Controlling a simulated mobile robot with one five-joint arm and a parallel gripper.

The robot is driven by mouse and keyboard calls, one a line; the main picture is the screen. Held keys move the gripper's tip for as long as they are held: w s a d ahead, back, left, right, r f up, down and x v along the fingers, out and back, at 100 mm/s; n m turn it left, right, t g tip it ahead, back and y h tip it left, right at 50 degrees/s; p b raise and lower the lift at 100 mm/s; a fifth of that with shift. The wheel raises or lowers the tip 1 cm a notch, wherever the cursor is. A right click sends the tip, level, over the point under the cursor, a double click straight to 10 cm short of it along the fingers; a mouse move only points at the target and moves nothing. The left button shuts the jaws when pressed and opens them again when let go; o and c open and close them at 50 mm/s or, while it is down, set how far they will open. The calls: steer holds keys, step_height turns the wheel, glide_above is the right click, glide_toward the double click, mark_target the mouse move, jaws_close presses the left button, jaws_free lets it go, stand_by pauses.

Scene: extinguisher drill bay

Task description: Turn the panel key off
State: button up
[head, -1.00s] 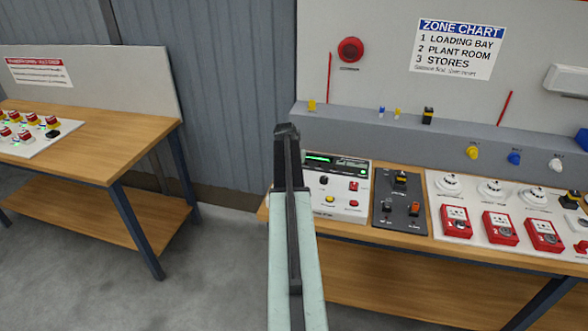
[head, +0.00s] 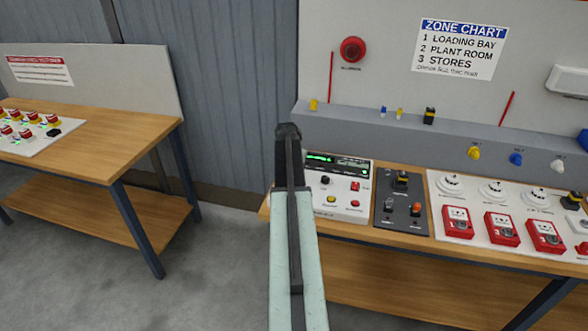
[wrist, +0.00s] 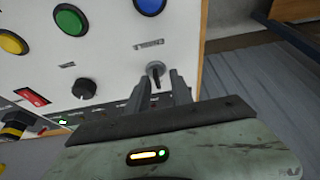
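In the wrist view a round silver key switch with a dark key (wrist: 155,78) sits on a white panel (wrist: 110,55), near the panel's right edge. My gripper (wrist: 157,80) reaches toward it, one finger to the left of the key and one to the right. The fingers stand apart with the key between their tips; whether they touch it I cannot tell. In the head view my gripper (head: 288,130) is at the left end of the bench units, and my arm hides what lies behind it. I cannot make out the key there.
The white panel also carries a black knob (wrist: 84,88), a red rocker (wrist: 32,97), and a green button (wrist: 70,19). In the head view a dark switch plate (head: 401,208) and red call points (head: 501,228) lie to the right. Open floor (head: 220,270) separates the two benches.

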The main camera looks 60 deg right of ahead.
steer(key=p+v, duration=0.6)
steer(key=v, duration=0.1)
steer(key=shift+r+p, duration=0.35)
steer(key=shift+p, duration=0.05)
steer(key=shift+a, duration=0.2)
steer(key=w+a+f+n+t+b, duration=0.1)
steer(key=w+a+n, duration=0.2)
steer(key=w+a, duration=1.05)
steer(key=w+a+f+n+y+b, duration=0.15)
steer(key=w+a, duration=0.25)
steer(key=a, duration=0.6)
steer(key=w+a+n, duration=0.2)
steer(key=w+a, duration=0.2)
steer(key=a, duration=0.6)
steer(key=a+f+n+y, duration=0.1)
steer(key=a+f+n, duration=0.15)
steer(key=a, duration=1.25)
steer(key=s+a+n+g+y+b, duration=0.1)
steer(key=s+a+n, duration=0.4)
steer(key=s+a, duration=0.8)
steer(key=a+g, duration=0.1)
steer(key=a, duration=0.2)
steer(key=shift+a+f+y, duration=0.2)
steer(key=shift+f+y, duration=0.15)
